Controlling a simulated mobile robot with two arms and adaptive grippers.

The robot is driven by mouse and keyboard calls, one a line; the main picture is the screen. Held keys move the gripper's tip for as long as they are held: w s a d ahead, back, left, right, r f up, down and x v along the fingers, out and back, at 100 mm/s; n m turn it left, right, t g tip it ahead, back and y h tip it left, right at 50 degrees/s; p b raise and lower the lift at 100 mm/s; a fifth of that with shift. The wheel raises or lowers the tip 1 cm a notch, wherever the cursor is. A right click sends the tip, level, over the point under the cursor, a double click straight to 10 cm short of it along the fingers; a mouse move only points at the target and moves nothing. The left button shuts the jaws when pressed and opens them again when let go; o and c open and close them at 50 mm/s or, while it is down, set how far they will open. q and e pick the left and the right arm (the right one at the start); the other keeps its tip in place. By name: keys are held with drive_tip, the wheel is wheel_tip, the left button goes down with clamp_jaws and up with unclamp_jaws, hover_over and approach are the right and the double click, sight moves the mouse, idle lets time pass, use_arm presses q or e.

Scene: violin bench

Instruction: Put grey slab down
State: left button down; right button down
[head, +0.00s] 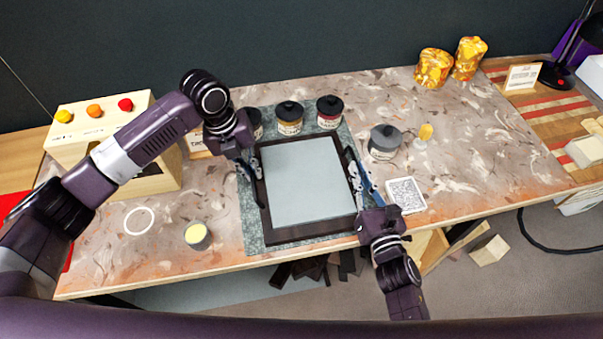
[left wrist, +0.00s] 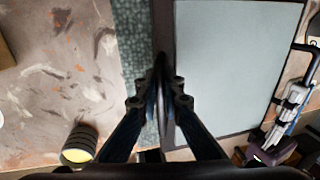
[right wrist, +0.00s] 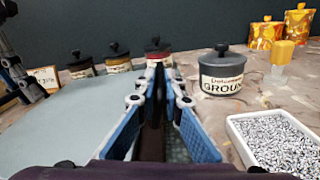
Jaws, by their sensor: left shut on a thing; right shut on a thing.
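The grey slab (head: 308,180) is a flat pale grey panel with a dark border, lying level over the green speckled mat (head: 252,228). My left gripper (head: 255,182) is shut on its left border; in the left wrist view the fingers pinch the dark edge of the slab (left wrist: 230,70). My right gripper (head: 355,170) is shut on its right border, and the right wrist view shows the slab (right wrist: 75,125) left of the blue-padded fingers (right wrist: 158,95). I cannot tell whether the slab touches the mat or hangs just above it.
Lidded jars (head: 290,118) stand just behind the slab. A grey jar (head: 384,142), a small brush-like item (head: 424,135) and a white tray of grey bits (head: 405,195) are to its right. A yellow-topped cup (head: 198,236) and wooden button box (head: 115,150) are left.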

use_arm(q)
drive_tip(key=shift+w+d+f+b, duration=0.15)
drive_tip(key=shift+w+b, duration=0.05)
drive_tip(key=shift+b, duration=0.1)
use_arm(e)
drive_tip(key=shift+a, duration=0.2)
use_arm(q)
drive_tip(key=c, duration=2.5)
unclamp_jaws()
drive_tip(key=shift+s+f, duration=0.1)
drive_tip(key=shift+f, duration=0.15)
use_arm(e)
drive_tip(key=c, duration=2.5)
unclamp_jaws()
drive_tip(key=shift+d+f, duration=0.1)
drive_tip(key=shift+f, duration=0.4)
use_arm(q)
drive_tip(key=o, duration=0.4)
drive_tip(key=shift+s+r, duration=0.15)
drive_tip(key=shift+s, duration=0.1)
use_arm(e)
drive_tip(key=o, duration=0.5)
drive_tip(key=shift+s+r, duration=0.2)
drive_tip(key=shift+c, duration=0.2)
drive_tip(key=shift+w, duration=0.1)
